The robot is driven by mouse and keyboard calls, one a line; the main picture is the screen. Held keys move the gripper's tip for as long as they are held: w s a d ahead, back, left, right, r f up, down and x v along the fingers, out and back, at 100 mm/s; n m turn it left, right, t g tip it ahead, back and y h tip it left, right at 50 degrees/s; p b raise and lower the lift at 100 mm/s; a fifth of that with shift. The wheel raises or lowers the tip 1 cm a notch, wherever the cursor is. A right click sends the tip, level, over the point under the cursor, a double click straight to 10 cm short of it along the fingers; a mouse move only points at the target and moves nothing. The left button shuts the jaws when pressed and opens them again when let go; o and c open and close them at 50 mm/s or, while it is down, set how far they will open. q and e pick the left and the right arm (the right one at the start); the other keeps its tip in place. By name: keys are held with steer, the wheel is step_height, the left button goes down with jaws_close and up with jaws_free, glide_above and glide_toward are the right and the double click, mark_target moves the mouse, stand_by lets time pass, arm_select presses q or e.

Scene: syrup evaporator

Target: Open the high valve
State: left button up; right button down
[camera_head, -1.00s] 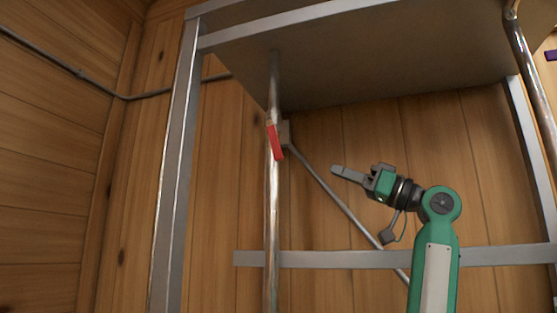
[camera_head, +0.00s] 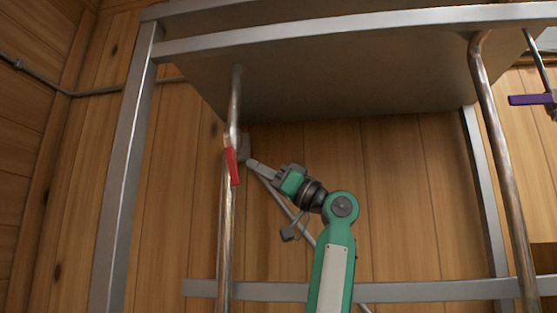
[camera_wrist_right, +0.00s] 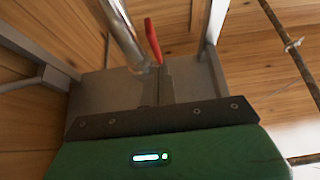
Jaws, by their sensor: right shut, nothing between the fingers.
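The high valve has a red lever handle (camera_head: 233,166) on a vertical metal pipe (camera_head: 227,220), below the underside of the raised metal pan. The handle hangs down along the pipe, slightly tilted. My right gripper (camera_head: 252,164) is shut and empty, its fingertips just right of the handle. A small gap seems to separate them in the head view. In the right wrist view the red handle (camera_wrist_right: 153,40) shows just beyond the shut fingers (camera_wrist_right: 161,75), with the pipe (camera_wrist_right: 122,32) to its left. Contact cannot be told there. My left gripper is not in view.
The metal pan (camera_head: 340,75) sits overhead in a frame with a left leg (camera_head: 122,180) and a low crossbar (camera_head: 420,291). A diagonal brace runs behind my right arm. Another pipe (camera_head: 500,160) and a purple handle (camera_head: 530,99) are at the right. Wooden walls lie behind.

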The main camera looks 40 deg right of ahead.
arm_select(q)
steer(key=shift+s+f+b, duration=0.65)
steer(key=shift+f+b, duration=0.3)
steer(key=shift+b, duration=0.15)
arm_select(e)
steer(key=w+a, duration=0.1)
steer(key=w+a+f+t, duration=0.1)
steer(key=shift+w+f, duration=0.3)
steer(key=shift+w, duration=0.05)
steer(key=shift+y, duration=0.4)
